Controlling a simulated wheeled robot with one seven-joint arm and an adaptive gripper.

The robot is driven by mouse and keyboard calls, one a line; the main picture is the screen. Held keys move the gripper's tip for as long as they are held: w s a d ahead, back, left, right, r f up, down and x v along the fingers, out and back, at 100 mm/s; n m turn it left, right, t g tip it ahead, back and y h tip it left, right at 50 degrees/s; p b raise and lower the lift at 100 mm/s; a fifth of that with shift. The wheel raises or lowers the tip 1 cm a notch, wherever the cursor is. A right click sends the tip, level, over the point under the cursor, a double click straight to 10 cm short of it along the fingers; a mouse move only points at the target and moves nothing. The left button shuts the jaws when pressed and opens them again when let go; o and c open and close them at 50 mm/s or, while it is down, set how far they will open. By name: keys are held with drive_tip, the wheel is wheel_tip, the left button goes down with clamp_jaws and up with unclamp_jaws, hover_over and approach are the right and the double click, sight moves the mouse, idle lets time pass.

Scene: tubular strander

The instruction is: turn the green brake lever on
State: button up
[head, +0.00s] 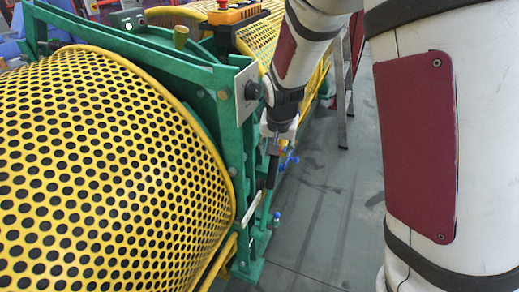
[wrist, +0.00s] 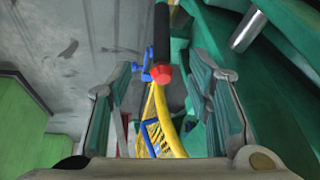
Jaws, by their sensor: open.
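In the wrist view a black bar with a red tip (wrist: 161,50) reaches down from the top edge, between the tips of my gripper (wrist: 160,78). It looks like a lever handle, but I cannot tell whether it is the brake lever, and no green lever stands out. The two fingers are apart, one on each side, with nothing clamped. In the head view my gripper (head: 275,146) points down beside the green machine frame (head: 222,130). A dark upright bar (head: 271,173) shows just below it. The lever's pivot is hidden.
A yellow perforated guard (head: 105,150) fills the left of the head view. A plate with a black knob (head: 248,92) is on the frame by my wrist. A blue fitting (head: 290,161) is close to the gripper. Grey floor (head: 335,215) is clear to the right.

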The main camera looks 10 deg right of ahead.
sight(273, 167)
drive_tip(key=x, duration=0.5)
drive_tip(key=b+x, duration=0.1)
drive_tip(key=x, duration=0.5)
drive_tip(key=b+x, duration=0.1)
drive_tip(key=x, duration=0.5)
drive_tip(key=shift+w+r, duration=0.1)
drive_tip(key=shift+w, duration=0.3)
clamp_jaws()
